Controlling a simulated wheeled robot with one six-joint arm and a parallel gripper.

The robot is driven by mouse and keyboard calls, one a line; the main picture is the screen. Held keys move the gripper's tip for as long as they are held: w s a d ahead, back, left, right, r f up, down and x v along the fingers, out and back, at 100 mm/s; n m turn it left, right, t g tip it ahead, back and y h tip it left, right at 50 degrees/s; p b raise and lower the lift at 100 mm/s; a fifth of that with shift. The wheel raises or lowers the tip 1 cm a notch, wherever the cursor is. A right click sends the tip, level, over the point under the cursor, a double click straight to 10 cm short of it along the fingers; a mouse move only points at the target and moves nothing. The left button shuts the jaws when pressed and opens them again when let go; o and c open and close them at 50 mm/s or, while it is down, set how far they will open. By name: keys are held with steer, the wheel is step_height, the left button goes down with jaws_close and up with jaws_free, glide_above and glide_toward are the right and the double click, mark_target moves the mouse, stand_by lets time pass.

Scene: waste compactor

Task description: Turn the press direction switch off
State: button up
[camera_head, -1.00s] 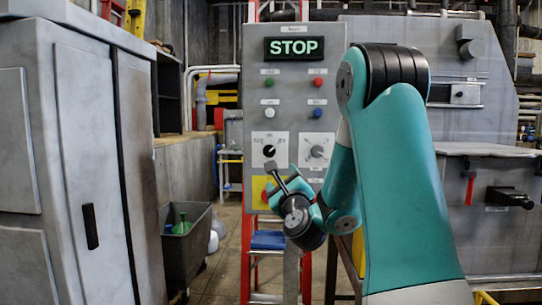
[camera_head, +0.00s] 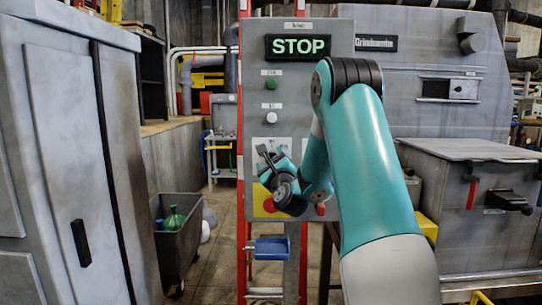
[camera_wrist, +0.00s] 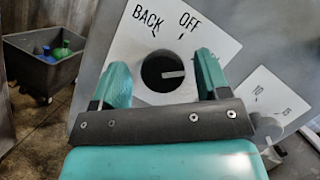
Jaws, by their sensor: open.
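The press direction switch (camera_wrist: 155,67) is a round black knob on a white plate in the wrist view. Its white pointer line points right, toward my right finger, away from the BACK and OFF labels (camera_wrist: 189,20) above it. Any label on that side is hidden by the finger. My gripper (camera_wrist: 162,62) is open, with one teal finger on each side of the knob and visible gaps between. In the head view my gripper (camera_head: 267,158) is in front of the lower left of the grey control panel (camera_head: 253,92) and covers the knob.
A STOP display (camera_head: 299,47) is lit at the panel top, with a green button (camera_head: 271,85) and white button (camera_head: 271,117) below it. In the wrist view a second white plate (camera_wrist: 268,100) lies right of my gripper. A grey bin (camera_head: 183,255) stands left.

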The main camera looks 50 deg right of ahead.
steer(key=shift+d, duration=0.25)
steer(key=shift+s, duration=0.1)
steer(key=c, duration=0.9)
steer(key=shift+n, duration=0.5)
steer(key=n+y, duration=0.1)
steer(key=n, duration=0.2)
steer(key=n+g+y, duration=0.1)
steer(key=n, duration=0.2)
steer(key=n+y, duration=0.1)
steer(key=n, duration=0.2)
steer(key=shift+r+n+g+y+p, duration=0.25)
steer(key=shift+n+g+y+p, duration=0.05)
steer(key=shift+y+p, duration=0.1)
steer(key=shift+n, duration=0.3)
